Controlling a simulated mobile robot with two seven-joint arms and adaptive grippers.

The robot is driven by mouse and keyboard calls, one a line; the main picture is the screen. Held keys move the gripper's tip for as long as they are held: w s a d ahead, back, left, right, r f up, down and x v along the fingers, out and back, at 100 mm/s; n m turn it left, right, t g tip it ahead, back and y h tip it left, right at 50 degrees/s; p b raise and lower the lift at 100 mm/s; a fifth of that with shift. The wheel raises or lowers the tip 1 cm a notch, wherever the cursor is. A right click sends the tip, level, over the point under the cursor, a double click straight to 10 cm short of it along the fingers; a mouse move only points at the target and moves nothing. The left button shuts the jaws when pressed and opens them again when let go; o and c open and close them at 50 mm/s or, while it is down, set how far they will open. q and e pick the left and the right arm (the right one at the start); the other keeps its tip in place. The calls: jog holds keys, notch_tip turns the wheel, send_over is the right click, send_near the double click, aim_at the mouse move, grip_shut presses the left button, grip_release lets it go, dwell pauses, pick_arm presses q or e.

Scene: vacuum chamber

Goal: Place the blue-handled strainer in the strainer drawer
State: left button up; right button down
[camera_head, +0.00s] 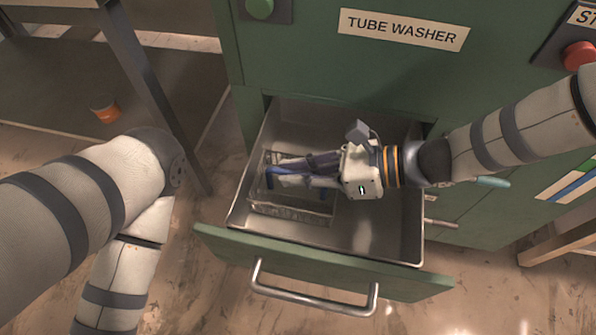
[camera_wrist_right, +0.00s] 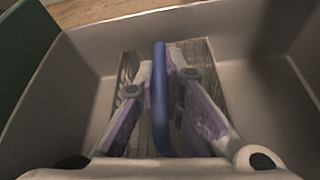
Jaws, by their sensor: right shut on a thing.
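The blue-handled strainer (camera_head: 310,215) is a wire-mesh basket inside the open metal drawer (camera_head: 385,235) under the "TUBE WASHER" label. My right gripper (camera_head: 272,173) reaches in from the right and is shut on the strainer's blue handle (camera_wrist_right: 160,95). In the right wrist view, the fingers (camera_wrist_right: 160,100) sit on both sides of the handle, with the mesh basket (camera_wrist_right: 198,52) below. I cannot tell whether the basket rests on the drawer floor. My left arm is at the left of the head view; its gripper is not visible.
The drawer's green front (camera_head: 310,265) with a metal handle (camera_head: 315,300) is pulled out. A green cabinet (camera_head: 310,60) stands behind, with a green button (camera_head: 259,8) and a red button (camera_head: 579,55). An orange can (camera_head: 105,109) is at the left. The drawer's right side is clear.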

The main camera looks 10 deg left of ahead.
jog(key=shift+f, duration=0.1)
jog(key=c, duration=1.7)
grip_release()
jog(key=p+v, duration=0.1)
jog(key=v, duration=1.1)
jog(key=shift+p, duration=0.4)
